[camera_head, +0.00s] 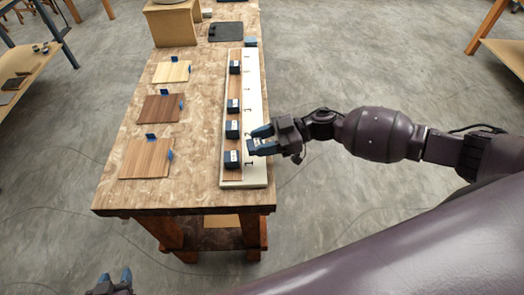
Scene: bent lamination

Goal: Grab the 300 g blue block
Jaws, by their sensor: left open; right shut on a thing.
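The weights on the labels are too small to read. My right gripper (257,142) reaches in from the right over the board, beside the two nearer blocks. Its blue fingers are shut on a small block with a pale face, mostly hidden between them. My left gripper (115,277) is open and empty at the bottom left, off the table.
The board lies along the right of a worktable (200,90). To its left are three wooden squares (172,71) (160,108) (146,158) with blue clips. A cardboard box (172,25) and a dark pad (226,31) stand at the far end. Floor is open around the table.

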